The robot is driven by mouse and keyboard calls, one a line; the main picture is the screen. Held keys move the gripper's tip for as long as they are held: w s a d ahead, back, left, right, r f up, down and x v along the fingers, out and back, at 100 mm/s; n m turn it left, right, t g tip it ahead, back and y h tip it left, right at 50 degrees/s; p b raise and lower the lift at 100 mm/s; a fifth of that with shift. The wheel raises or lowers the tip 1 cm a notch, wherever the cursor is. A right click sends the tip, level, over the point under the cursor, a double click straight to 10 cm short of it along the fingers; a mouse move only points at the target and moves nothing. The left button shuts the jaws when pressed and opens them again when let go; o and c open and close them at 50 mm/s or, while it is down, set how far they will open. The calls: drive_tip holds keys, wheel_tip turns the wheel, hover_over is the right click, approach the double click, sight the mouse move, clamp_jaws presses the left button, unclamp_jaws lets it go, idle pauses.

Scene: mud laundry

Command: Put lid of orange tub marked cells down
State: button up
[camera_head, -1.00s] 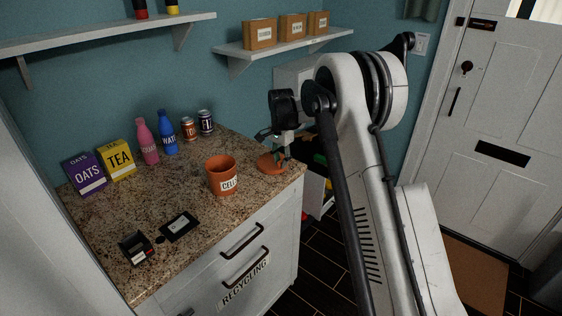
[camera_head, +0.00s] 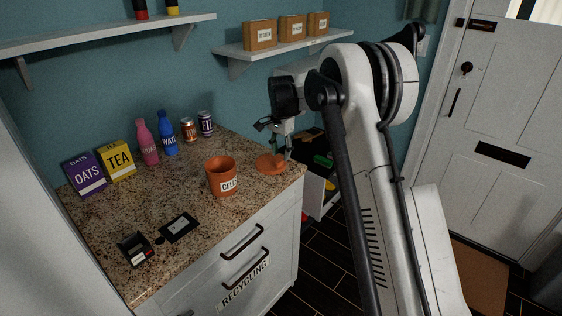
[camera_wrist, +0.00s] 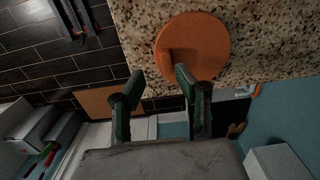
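The orange tub marked CELLS (camera_head: 220,180) stands upright and open-topped on the speckled counter. Its round orange lid (camera_head: 268,165) lies flat on the counter to the right of the tub, near the corner. The lid, with a raised handle, also shows in the wrist view (camera_wrist: 208,42). My gripper (camera_head: 285,152) is just above the lid's right side, pointing down. In the wrist view, my gripper's two green-and-black fingers (camera_wrist: 160,80) are spread apart with nothing held between them. The lid appears just beyond the fingertips.
A black label-like tablet (camera_head: 179,227) and a small black device (camera_head: 135,248) lie at the counter's front left. An oats box (camera_head: 85,174), a tea box (camera_head: 117,160), bottles and cans line the back. The counter between tub and back row is clear.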

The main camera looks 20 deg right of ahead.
drive_tip(key=s+r+n+t, duration=0.1)
drive_tip(key=s+r, duration=0.5)
drive_tip(key=r, duration=0.3)
drive_tip(key=s+r+n+t, duration=0.1)
drive_tip(key=s+r+n, duration=0.1)
drive_tip(key=s+r, duration=0.5)
drive_tip(key=s+a+r+n+t, duration=0.2)
drive_tip(key=s+r, duration=0.3)
drive_tip(key=s, duration=0.6)
drive_tip(key=s+f+n+t, duration=0.1)
drive_tip(key=s+f+n, duration=0.2)
drive_tip(key=s, duration=0.8)
drive_tip(key=s+f+n+t, duration=0.2)
drive_tip(key=s+f, duration=0.2)
drive_tip(key=s, duration=0.8)
drive_tip(key=shift+a+f+n, duration=0.2)
drive_tip(key=shift+f+n, duration=0.1)
drive_tip(key=shift+n, duration=0.1)
drive_tip(key=shift+f+b, duration=0.95)
drive_tip(key=shift+b, duration=0.1)
